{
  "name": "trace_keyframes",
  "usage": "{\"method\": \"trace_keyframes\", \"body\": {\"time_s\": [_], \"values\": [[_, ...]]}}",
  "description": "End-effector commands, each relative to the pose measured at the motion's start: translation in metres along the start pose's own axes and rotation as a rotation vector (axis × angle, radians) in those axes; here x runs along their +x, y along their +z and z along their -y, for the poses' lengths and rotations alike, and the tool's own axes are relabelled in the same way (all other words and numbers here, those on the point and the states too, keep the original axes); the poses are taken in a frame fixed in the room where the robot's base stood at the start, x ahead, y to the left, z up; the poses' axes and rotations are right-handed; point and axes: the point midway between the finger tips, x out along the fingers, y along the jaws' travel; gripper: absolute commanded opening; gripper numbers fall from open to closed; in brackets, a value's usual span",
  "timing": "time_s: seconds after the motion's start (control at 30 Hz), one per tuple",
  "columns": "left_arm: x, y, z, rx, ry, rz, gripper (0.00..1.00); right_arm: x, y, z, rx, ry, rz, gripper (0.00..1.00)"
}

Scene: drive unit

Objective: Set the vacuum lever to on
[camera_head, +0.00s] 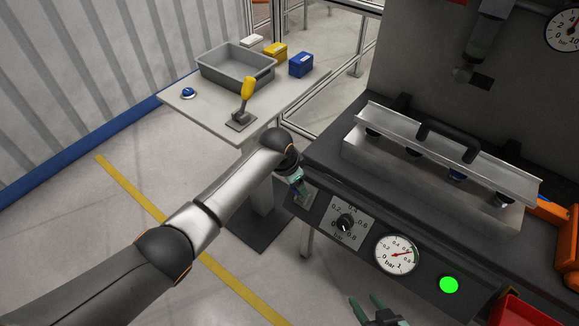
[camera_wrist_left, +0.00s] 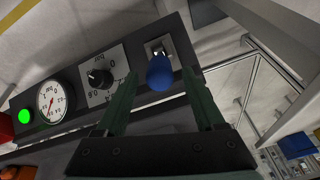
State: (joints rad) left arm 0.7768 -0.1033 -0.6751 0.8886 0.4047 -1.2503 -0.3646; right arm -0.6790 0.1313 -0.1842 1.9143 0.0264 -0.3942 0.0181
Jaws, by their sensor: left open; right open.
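A lever with a blue ball knob (camera_wrist_left: 160,74) stands on a pale plate at the end of the dark control panel, seen in the left wrist view. My left gripper (camera_head: 298,184) is open, its green fingers on either side of the knob in the wrist picture; contact cannot be told. In the head view my gripper mostly hides the lever. The vacuum gauge (camera_head: 396,254) has a red needle pointing to the upper right, and a green lamp (camera_head: 449,285) is lit. My right gripper (camera_head: 372,308) is open at the bottom edge, empty and away from the panel.
A black dial (camera_head: 345,222) sits beside the lever plate. A metal fixture (camera_head: 440,160) with a black handle stands on the bench. A red bin (camera_head: 515,312) is at lower right.

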Motion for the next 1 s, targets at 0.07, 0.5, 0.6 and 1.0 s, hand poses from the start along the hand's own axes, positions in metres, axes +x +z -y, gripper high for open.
{"method": "trace_keyframes", "body": {"time_s": [0.07, 0.5, 0.6, 1.0], "values": [[-0.015, -0.001, 0.001, 0.001, -0.002, -0.003, 0.7, -0.004, -0.004, 0.0, 0.0, 0.0, 0.0, 0.5], [-0.081, 0.0, 0.001, -0.001, -0.002, -0.002, 0.7, -0.01, -0.011, 0.001, 0.0, 0.0, 0.0, 0.5], [-0.089, 0.0, 0.001, -0.001, -0.001, -0.001, 0.7, -0.01, -0.011, 0.001, 0.0, 0.0, 0.0, 0.5], [-0.093, 0.0, 0.0, -0.001, -0.001, 0.0, 0.7, -0.01, -0.011, 0.001, 0.0, 0.0, 0.0, 0.5]]}}
